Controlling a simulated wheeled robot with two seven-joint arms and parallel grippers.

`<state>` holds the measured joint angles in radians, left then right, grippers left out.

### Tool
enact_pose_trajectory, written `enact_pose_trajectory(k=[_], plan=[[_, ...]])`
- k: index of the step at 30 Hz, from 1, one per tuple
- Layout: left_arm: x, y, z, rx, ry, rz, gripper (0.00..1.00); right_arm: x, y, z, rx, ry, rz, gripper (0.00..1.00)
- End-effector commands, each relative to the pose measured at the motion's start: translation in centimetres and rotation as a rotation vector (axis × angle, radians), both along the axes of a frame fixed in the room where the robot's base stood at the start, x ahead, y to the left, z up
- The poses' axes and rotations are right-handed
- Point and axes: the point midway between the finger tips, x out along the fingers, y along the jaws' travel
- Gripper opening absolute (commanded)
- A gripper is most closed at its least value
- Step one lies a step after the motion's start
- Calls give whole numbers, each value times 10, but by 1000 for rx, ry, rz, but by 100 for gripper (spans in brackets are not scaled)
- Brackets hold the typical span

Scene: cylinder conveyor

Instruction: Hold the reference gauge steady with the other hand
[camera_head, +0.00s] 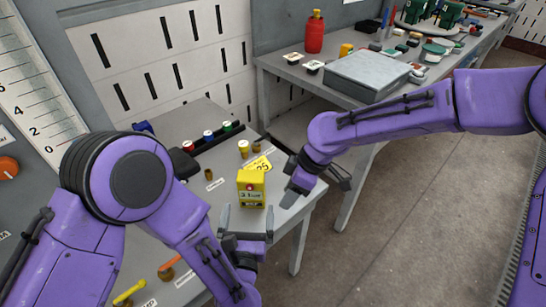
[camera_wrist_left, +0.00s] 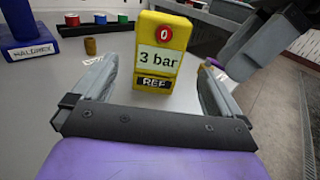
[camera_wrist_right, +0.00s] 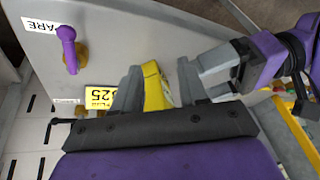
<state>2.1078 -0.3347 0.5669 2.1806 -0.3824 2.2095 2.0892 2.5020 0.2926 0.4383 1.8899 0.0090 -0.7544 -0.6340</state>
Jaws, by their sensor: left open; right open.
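The reference gauge (camera_head: 251,190) is a yellow block with a red "0" button, a "3 bar" label and a "REF" plate. It stands upright near the table's right edge and fills the middle of the left wrist view (camera_wrist_left: 158,55). My left gripper (camera_head: 248,222) is open, its fingers spread to either side of the gauge's front, with visible gaps. My right gripper (camera_head: 318,184) is open to the right of the gauge. In the right wrist view only a strip of the gauge (camera_wrist_right: 156,88) shows beyond its fingers.
Behind the gauge are a yellow number tag (camera_head: 259,165), a small yellow cylinder (camera_head: 244,148) and a dark rack (camera_head: 207,146) with coloured pieces. A small brass piece (camera_head: 209,174) stands to its left. A second bench (camera_head: 290,75) holds a grey case (camera_head: 366,75). Floor is clear on the right.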

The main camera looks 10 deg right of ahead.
Motion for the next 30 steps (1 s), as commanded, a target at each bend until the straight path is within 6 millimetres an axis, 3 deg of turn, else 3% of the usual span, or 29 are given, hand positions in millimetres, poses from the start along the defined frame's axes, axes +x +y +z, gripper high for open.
enact_pose_trajectory(k=[1, 3, 6, 9, 14, 24, 30], plan=[[0, 0, 0, 0, 0, 0, 100, 8, 11, 26, 29, -44, 47, 43], [0, 0, 0, 0, 0, 0, 100, 15, 23, 57, 61, -95, 113, 43], [0, 0, 0, 0, 0, 0, 100, 19, 34, 88, 89, -145, 179, 43], [1, 0, 0, 0, 0, 0, 100, 20, 39, 102, 102, -169, 211, 43], [17, -2, 0, -1, -2, 3, 100, 19, 40, 106, 105, -174, 221, 43], [85, -13, 0, 0, -1, 1, 100, 19, 40, 105, 104, -171, 217, 43], [103, -16, 0, -1, 0, 1, 100, 19, 40, 104, 104, -171, 216, 43]])
